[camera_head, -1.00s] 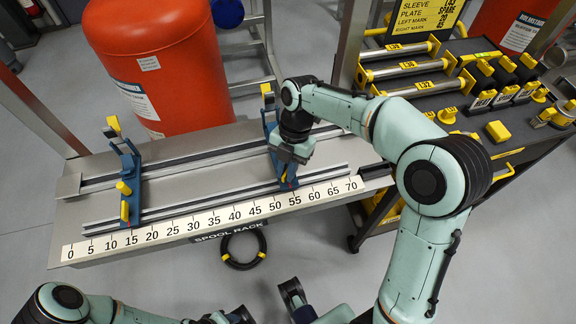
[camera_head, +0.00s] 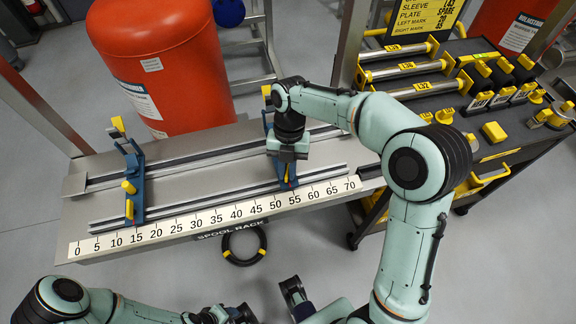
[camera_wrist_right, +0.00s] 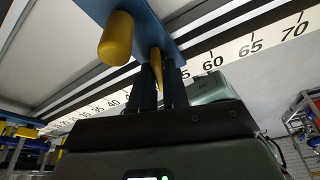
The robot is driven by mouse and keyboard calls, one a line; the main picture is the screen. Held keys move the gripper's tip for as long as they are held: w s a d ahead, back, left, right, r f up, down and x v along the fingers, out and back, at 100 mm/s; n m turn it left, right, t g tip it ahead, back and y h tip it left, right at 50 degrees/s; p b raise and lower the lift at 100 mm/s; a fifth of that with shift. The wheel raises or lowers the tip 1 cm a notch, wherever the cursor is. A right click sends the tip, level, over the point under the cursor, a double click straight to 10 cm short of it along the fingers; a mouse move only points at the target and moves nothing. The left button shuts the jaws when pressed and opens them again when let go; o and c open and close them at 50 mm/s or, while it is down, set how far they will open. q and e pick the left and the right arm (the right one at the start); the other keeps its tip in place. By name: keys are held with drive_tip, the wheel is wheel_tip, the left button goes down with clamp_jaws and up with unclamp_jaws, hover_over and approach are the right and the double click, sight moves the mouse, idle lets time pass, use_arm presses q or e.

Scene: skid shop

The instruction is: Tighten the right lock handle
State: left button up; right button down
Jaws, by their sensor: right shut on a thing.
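The right blue bracket (camera_head: 270,127) stands across the rails near the 55 mark of the scale. My right gripper (camera_head: 287,158) reaches down at its front end and hides much of it. In the right wrist view, the fingers (camera_wrist_right: 160,92) are shut on a yellow lock handle (camera_wrist_right: 157,68) under the blue bracket (camera_wrist_right: 150,25). A larger yellow knob (camera_wrist_right: 115,40) sticks out beside it, apart from the fingers.
The spool rack's numbered scale (camera_head: 215,217) runs along its front edge. A similar left bracket (camera_head: 132,180) stands near 15. A red tank (camera_head: 160,60) stands behind the rack. A dark cart (camera_head: 470,105) with rods and yellow parts is at the right. A black ring (camera_head: 245,260) hangs at the front.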

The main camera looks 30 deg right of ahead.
idle(0.3)
drive_tip(key=shift+r+n+h+p, duration=0.1)
drive_tip(key=shift+n+h+p, duration=0.2)
drive_tip(key=shift+n+p, duration=0.6)
drive_tip(key=shift+n, duration=0.9)
drive_tip(key=shift+n+g+h+p, duration=0.3)
drive_tip(key=shift+n+p, duration=0.1)
drive_tip(key=shift+p, duration=0.2)
drive_tip(key=c, duration=1.2)
unclamp_jaws()
